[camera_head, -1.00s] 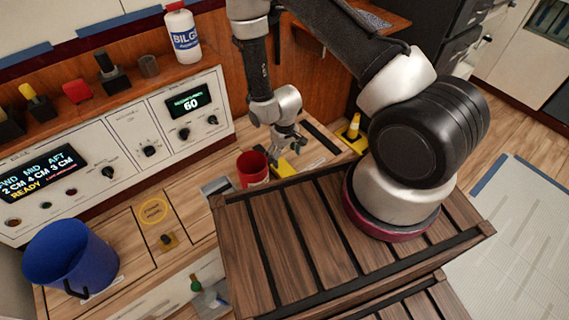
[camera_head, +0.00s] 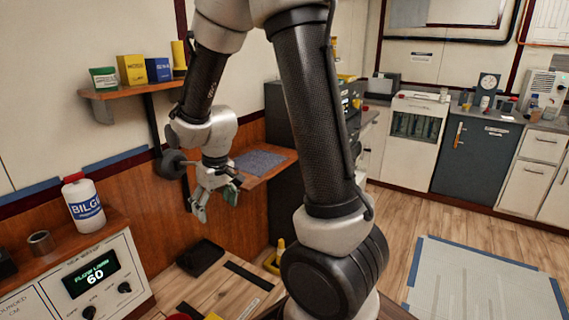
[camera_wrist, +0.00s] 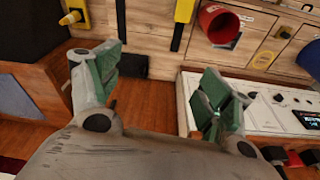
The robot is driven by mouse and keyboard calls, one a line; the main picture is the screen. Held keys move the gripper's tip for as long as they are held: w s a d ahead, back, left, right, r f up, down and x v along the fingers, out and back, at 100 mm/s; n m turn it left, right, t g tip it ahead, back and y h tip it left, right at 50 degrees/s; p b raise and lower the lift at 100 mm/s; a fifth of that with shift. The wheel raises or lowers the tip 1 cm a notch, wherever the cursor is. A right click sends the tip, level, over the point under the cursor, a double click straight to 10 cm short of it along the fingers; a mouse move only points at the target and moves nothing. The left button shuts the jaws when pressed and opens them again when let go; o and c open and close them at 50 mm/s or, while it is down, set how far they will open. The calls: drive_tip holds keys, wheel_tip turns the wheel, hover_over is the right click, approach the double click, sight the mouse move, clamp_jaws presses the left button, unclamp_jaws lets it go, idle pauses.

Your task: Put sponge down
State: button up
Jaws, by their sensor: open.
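My gripper (camera_head: 217,203) is raised in front of the wooden wall panel, beside a small shelf. In the wrist view my gripper (camera_wrist: 160,72) has its green-padded fingers spread wide, with nothing between them. I cannot identify a sponge with certainty. A yellow piece with a dark end (camera_wrist: 185,12) lies on the wooden counter beside the red mug (camera_wrist: 219,24), apart from the fingers. Only a sliver of the yellow piece shows at the bottom edge of the head view.
A grey-blue mat (camera_head: 258,163) lies on the small shelf near my gripper. A black block (camera_head: 200,257) sits below it. A white BILGE bottle (camera_head: 84,204) stands on the left ledge. Open floor (camera_head: 400,225) lies to the right.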

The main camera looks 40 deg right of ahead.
drive_tip(key=s+d+r+m+t, duration=0.1)
drive_tip(key=s+d+r, duration=0.3)
drive_tip(key=s+r, duration=0.5)
drive_tip(key=s+d+r+t, duration=0.1)
drive_tip(key=s+d+r, duration=0.2)
drive_tip(key=s+r, duration=0.5)
drive_tip(key=s, duration=0.3)
drive_tip(key=shift+s+d+r+m, duration=0.3)
drive_tip(key=shift+d+r+m, duration=0.05)
drive_tip(key=shift+m, duration=0.05)
